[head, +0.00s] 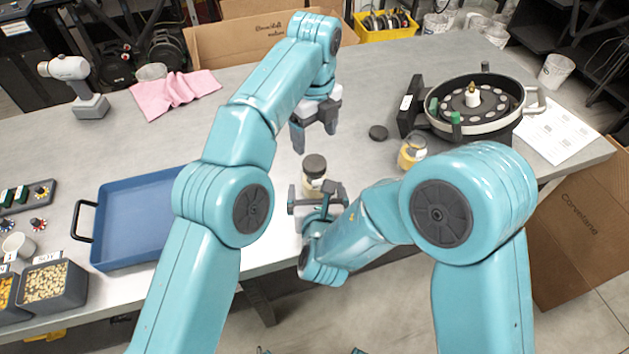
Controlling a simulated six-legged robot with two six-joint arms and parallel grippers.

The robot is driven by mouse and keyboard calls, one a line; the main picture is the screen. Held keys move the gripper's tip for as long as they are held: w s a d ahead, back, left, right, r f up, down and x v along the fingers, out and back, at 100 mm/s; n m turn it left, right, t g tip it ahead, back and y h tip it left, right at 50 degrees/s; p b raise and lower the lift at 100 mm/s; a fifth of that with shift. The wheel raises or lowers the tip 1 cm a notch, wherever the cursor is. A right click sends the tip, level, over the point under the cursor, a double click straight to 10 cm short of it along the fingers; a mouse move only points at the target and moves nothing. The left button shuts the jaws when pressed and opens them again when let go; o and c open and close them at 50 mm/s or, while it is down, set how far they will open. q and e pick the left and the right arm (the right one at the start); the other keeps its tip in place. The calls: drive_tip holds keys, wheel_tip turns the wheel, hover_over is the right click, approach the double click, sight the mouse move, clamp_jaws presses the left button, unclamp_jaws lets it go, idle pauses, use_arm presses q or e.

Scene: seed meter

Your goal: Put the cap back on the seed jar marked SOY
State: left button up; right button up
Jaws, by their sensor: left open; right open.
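A jar with pale contents (315,182) stands near the table's front edge, with a dark cap (314,165) on top. A second jar with yellow contents (411,153) stands further right; its top looks uncapped. A loose dark cap (378,132) lies flat on the table, left of and behind the yellow jar. Jar labels are too small to read, so I cannot tell which is SOY. My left gripper (315,138) is open, pointing down behind and above the capped jar. My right gripper (318,198) is open at the capped jar's front, partly overlapping it; contact is unclear.
A round black seed meter (471,125) stands at the right, beside a paper sheet (558,134). A blue tray (135,222), bins of seed (52,287) and a pink cloth (174,95) are at the left. The table between cloth and tray is clear.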

sight(316, 183)
use_arm(q)
drive_tip(key=shift+w+f, duration=0.1)
drive_tip(key=shift+w, duration=0.05)
use_arm(e)
drive_tip(key=x, duration=0.6)
drive_tip(key=shift+w+f, duration=0.35)
drive_tip(key=shift+w, duration=0.45)
